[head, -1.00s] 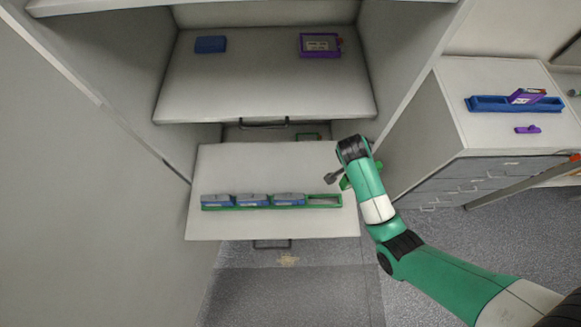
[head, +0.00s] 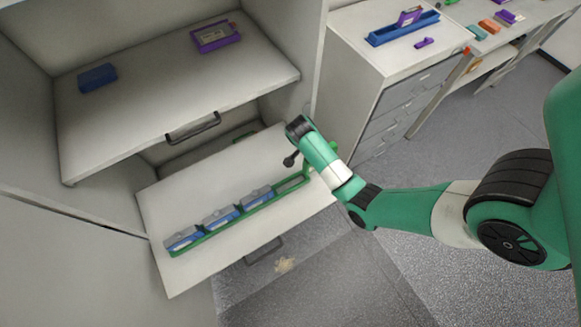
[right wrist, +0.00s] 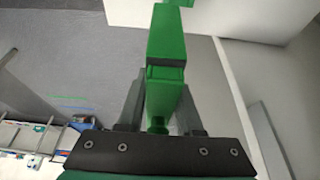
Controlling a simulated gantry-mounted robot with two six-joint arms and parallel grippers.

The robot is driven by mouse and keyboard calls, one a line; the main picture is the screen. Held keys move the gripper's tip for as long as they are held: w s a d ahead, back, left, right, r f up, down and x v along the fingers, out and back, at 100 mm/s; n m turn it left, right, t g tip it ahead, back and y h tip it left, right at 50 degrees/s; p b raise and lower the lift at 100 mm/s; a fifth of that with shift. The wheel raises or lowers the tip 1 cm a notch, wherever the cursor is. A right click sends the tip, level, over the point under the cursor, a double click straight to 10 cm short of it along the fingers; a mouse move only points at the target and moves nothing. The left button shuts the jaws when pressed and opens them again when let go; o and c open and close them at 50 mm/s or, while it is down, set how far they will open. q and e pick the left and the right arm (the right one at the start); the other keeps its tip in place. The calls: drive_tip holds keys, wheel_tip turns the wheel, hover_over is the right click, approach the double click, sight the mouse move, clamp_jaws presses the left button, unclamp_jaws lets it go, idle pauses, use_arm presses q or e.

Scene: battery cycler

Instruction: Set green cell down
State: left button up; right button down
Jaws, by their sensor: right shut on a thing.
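My right gripper (right wrist: 160,105) is shut on the green cell (right wrist: 168,48), which extends away from the jaws in the right wrist view. In the head view the right arm comes in from the right, and its wrist hangs over the right end of the pulled-out lower shelf (head: 160,205). The green cell is mostly hidden there, with only a bit of green (head: 306,158) beside the wrist. Whether it touches anything is not clear. My left gripper is not in view.
A long green tray (head: 291,186) on the lower shelf holds three blue-and-grey blocks; its right end is empty. The upper shelf (head: 150,105) carries a blue block (head: 97,78) and a purple-framed one (head: 215,37). A blue tray (head: 385,34) stands on the right cabinet.

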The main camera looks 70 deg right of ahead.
sight(305, 164)
drive_tip(key=w+a+f, duration=0.1)
drive_tip(key=w+a+b, duration=0.1)
drive_tip(key=w+a+f, duration=0.1)
drive_tip(key=w, duration=0.1)
drive_tip(key=shift+f, duration=0.35)
drive_tip(key=w+a+f+b, duration=0.3)
drive_tip(key=w+f, duration=0.1)
drive_tip(key=f, duration=0.1)
drive_tip(key=shift+a+f+b, duration=0.1)
drive_tip(key=shift+f+b, duration=0.25)
drive_tip(key=shift+b, duration=0.15)
wheel_tip(305, 164, down, 3)
drive_tip(key=shift+w+r+b, duration=0.1)
drive_tip(key=shift+r+b, duration=0.05)
drive_tip(key=shift+b, duration=0.55)
drive_tip(key=shift+f, duration=0.3)
drive_tip(key=c, duration=0.6)
unclamp_jaws()
drive_tip(key=shift+o, duration=0.2)
